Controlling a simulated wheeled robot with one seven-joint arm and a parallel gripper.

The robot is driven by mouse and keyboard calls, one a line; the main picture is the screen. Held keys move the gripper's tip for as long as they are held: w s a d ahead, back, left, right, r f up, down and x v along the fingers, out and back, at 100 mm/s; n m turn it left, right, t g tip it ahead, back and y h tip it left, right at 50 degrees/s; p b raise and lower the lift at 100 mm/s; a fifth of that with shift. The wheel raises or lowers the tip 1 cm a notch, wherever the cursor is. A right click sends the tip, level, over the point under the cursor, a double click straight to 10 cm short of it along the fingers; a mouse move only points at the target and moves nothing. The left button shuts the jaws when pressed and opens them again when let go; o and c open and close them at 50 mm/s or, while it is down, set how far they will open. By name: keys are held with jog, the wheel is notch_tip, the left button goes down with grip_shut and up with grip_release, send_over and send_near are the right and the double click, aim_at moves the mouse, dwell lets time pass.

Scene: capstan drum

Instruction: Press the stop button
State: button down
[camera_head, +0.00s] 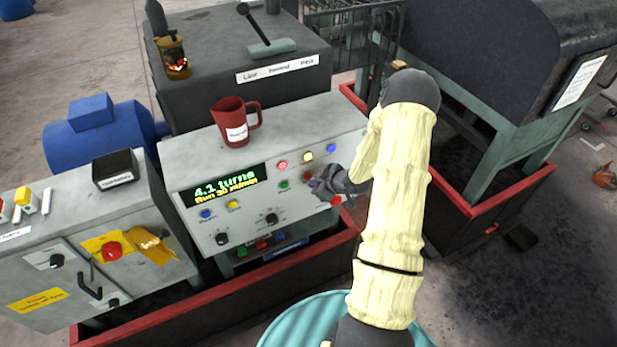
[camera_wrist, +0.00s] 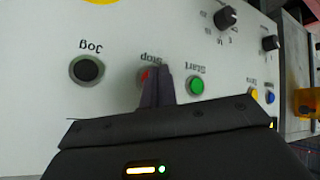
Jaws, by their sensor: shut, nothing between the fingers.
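The red stop button (camera_wrist: 145,77) is on the grey panel under a "Stop" label in the wrist view, partly hidden by my fingers. It also shows as a small red spot in the head view (camera_head: 308,175), beside my gripper. My gripper (camera_wrist: 160,72) is shut and empty, with its tips over the right part of the button. I cannot tell if they touch it. In the head view my gripper (camera_head: 315,185) is at the right part of the control panel (camera_head: 195,240). The display (camera_head: 224,186) reads "4.1 turns" and a run line.
The green start button (camera_wrist: 197,86) and black jog button (camera_wrist: 87,70) flank the stop button. A red mug (camera_head: 236,122) stands on top of the panel housing. A grey cabinet (camera_head: 30,285) stands at left.

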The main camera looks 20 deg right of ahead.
jog(key=shift+w, duration=0.4)
jog(key=shift+w+a, duration=0.1)
jog(key=shift+w, duration=0.4)
dwell(1.0)
jog(key=shift+s, duration=1)
jog(key=shift+s, duration=0.1)
jog(key=s+b, duration=0.1)
jog(key=s, duration=0.3)
jog(key=shift+s, duration=0.4)
dwell(0.4)
